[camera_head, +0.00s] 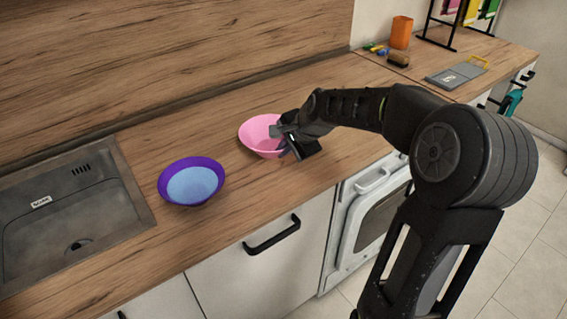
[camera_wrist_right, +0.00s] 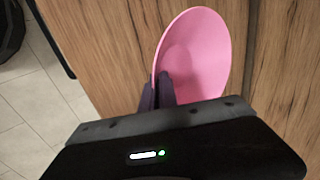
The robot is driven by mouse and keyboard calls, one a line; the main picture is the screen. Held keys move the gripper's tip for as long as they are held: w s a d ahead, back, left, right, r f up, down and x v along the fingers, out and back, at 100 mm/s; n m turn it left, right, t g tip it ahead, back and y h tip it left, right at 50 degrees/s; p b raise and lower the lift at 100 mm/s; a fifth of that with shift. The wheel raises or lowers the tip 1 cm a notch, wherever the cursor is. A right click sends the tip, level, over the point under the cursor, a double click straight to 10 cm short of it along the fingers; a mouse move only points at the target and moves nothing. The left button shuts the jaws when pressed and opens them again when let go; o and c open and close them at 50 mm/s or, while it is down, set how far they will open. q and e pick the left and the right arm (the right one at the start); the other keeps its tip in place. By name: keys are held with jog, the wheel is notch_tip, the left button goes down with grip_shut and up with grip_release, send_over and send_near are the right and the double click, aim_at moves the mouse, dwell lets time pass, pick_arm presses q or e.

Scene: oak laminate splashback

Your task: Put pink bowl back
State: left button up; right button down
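The pink bowl (camera_head: 257,131) is on the wooden counter, right of the purple bowl. It also shows in the right wrist view (camera_wrist_right: 203,45), with its open side facing the camera. My right gripper (camera_head: 279,133) reaches in from the right at the bowl's right side. In the right wrist view its two dark fingers (camera_wrist_right: 158,92) are close together, with the bowl's rim between them. I cannot tell whether the bowl touches the counter. My left gripper is not in view.
A purple bowl with a light blue inside (camera_head: 192,184) stands between the pink bowl and the sink (camera_head: 70,215). A wooden splashback (camera_head: 170,60) rises behind. An orange cup (camera_head: 401,32) and a grey board (camera_head: 456,76) are at the far right. The counter behind the pink bowl is clear.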

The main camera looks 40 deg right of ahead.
notch_tip(320, 180, down, 5)
jog(key=shift+r, duration=0.15)
jog(key=c, duration=1.6)
grip_release()
jog(key=shift+c, duration=0.2)
jog(key=shift+r, duration=0.1)
jog(key=b+v, duration=0.1)
jog(key=v, duration=1.1)
